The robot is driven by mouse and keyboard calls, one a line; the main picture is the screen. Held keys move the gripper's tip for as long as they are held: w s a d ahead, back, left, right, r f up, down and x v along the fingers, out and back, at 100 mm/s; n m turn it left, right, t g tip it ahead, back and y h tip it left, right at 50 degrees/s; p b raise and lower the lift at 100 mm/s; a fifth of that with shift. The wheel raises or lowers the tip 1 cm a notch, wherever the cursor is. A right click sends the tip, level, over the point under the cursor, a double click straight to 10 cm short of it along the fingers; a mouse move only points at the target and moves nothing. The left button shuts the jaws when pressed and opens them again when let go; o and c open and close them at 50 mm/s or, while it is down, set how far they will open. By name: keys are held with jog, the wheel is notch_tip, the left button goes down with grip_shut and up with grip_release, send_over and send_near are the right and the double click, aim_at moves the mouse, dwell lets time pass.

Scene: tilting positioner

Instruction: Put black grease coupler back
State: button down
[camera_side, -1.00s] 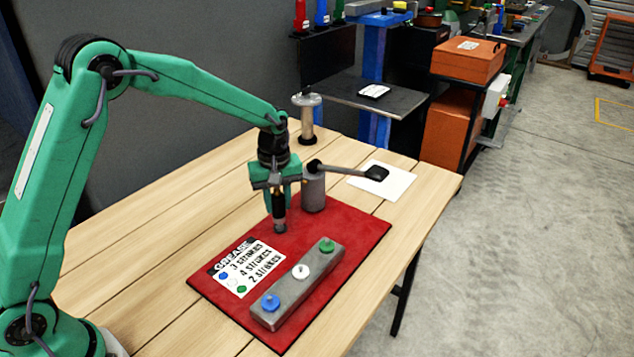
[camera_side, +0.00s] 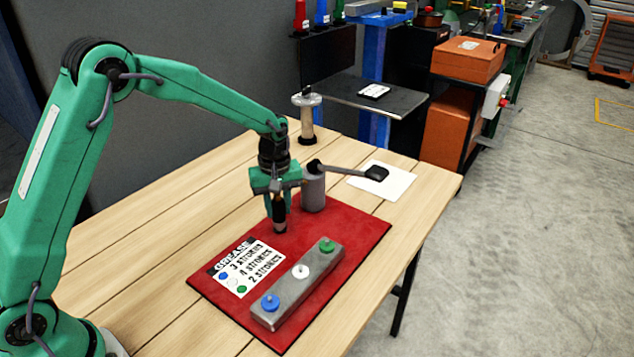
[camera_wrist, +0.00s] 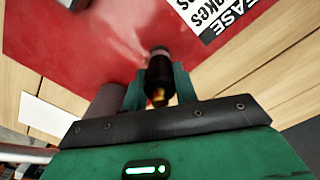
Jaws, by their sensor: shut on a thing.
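My gripper (camera_side: 278,200) is shut on the black grease coupler (camera_side: 280,217) and holds it roughly upright over the red mat (camera_side: 350,226). In the wrist view the coupler (camera_wrist: 160,70) sits between the green fingers, with a brass-coloured part at its near end. The grey grease pump cylinder (camera_side: 313,192), with a lever ending in a black pad, stands just right of my gripper. Whether the coupler's tip touches the mat is hard to tell.
A grey block (camera_side: 298,285) with blue, white and green caps lies on the mat beside a grease card (camera_side: 243,267). A post with a round clear top (camera_side: 307,118) stands at the table's back. A white sheet (camera_side: 398,184) lies under the lever pad. The left tabletop is clear.

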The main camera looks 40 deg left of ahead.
jog(key=c, duration=1.1)
grip_release()
jog(key=shift+r, duration=0.1)
notch_tip(320, 180, up, 13)
jog(key=s+a+r+m+t, duration=0.25)
jog(key=s+r+m, duration=0.4)
jog(key=s, duration=0.65)
jog(key=s+m+t, duration=0.3)
jog(key=s+m, duration=0.1)
jog(key=s, duration=1)
jog(key=shift+s+f+m, duration=0.3)
jog(key=shift+f+m, duration=0.05)
